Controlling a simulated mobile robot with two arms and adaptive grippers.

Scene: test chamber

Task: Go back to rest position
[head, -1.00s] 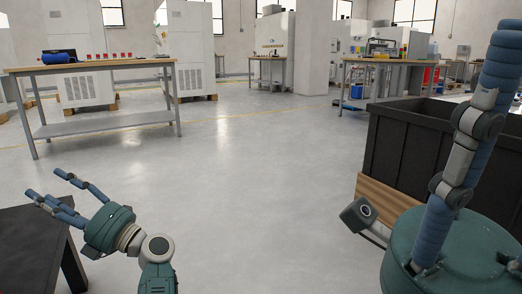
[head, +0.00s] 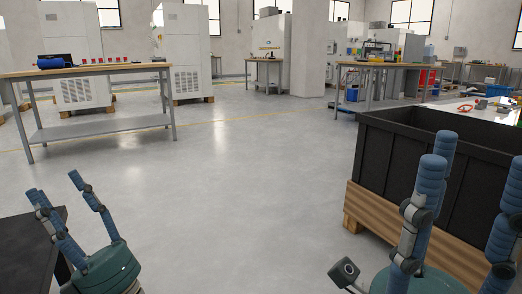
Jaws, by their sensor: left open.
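My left gripper (head: 55,186) is at the bottom left of the head view. Its blue fingers point up and stand apart, with nothing between them, beside a dark table (head: 25,245). My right gripper (head: 478,155) is at the bottom right, close to the camera. Its blue fingers point up and are spread, with nothing seen between them. It shows in front of a black crate (head: 385,150). The lower parts of both hands are cut off by the picture's bottom edge.
The black crate rests on a wooden pallet (head: 400,228) at the right. A workbench (head: 100,68) with small red items stands at the far left. Another bench (head: 385,65) stands at the back right. The grey floor (head: 240,190) in the middle is clear.

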